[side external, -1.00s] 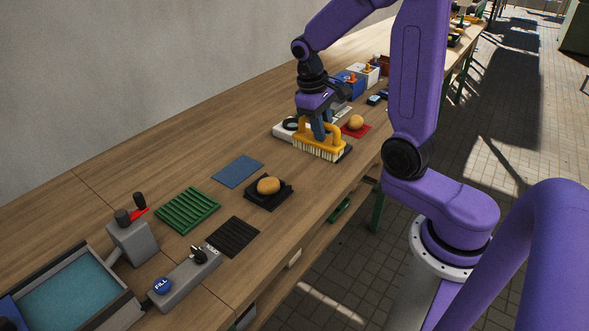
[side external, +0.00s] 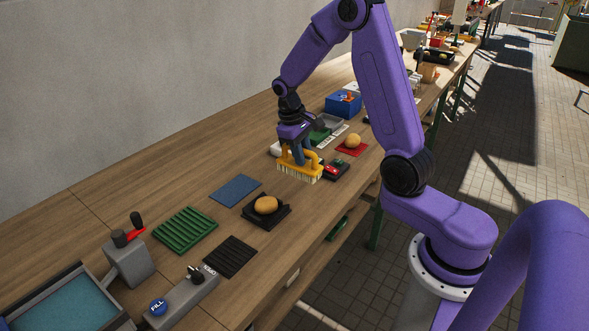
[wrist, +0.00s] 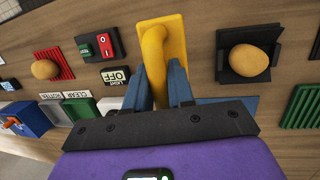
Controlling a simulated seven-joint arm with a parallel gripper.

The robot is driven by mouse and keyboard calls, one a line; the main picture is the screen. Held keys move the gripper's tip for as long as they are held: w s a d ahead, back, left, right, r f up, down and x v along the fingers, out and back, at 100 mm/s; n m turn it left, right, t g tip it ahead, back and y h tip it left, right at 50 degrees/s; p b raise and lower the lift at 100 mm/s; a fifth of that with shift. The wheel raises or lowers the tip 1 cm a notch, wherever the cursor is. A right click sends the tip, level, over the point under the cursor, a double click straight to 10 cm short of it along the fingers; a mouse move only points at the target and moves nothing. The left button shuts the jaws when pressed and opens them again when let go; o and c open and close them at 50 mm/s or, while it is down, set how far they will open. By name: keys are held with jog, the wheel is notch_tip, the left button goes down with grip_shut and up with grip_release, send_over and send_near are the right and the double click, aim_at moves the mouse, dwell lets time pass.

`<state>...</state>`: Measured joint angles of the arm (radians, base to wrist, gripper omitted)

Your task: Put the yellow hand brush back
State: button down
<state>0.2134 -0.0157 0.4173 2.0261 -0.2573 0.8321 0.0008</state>
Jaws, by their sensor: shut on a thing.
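The yellow hand brush (side external: 300,173) has a looped handle and pale bristles pointing down. My gripper (side external: 297,153) is shut on its handle from above. In the wrist view the brush (wrist: 152,48) shows between the two blue-grey fingers of my gripper (wrist: 163,80). The brush is upright, just left of a switch box; I cannot tell whether the bristles clear the table. A flat blue mat (side external: 235,190) lies empty to its left, and part of the mat (wrist: 240,103) shows beside the fingers in the wrist view.
A potato (side external: 266,205) sits on a black holder (side external: 281,217) in front of the mat. Another potato (side external: 353,141) lies on a red mat (side external: 344,152). The switch box (side external: 337,170) is right of the brush. A green ribbed rack (side external: 185,230) stands left. Bare wood lies between brush and mat.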

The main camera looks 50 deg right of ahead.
aim_at(294, 169)
jog(key=w+f, duration=0.1)
jog(key=w+d+f, duration=0.1)
jog(key=w+f, duration=0.1)
jog(key=shift+f, duration=0.25)
jog(key=shift+w+f, duration=0.1)
jog(key=shift+f, duration=1.65)
jog(key=c, duration=1)
grip_release()
jog(key=shift+f, duration=0.15)
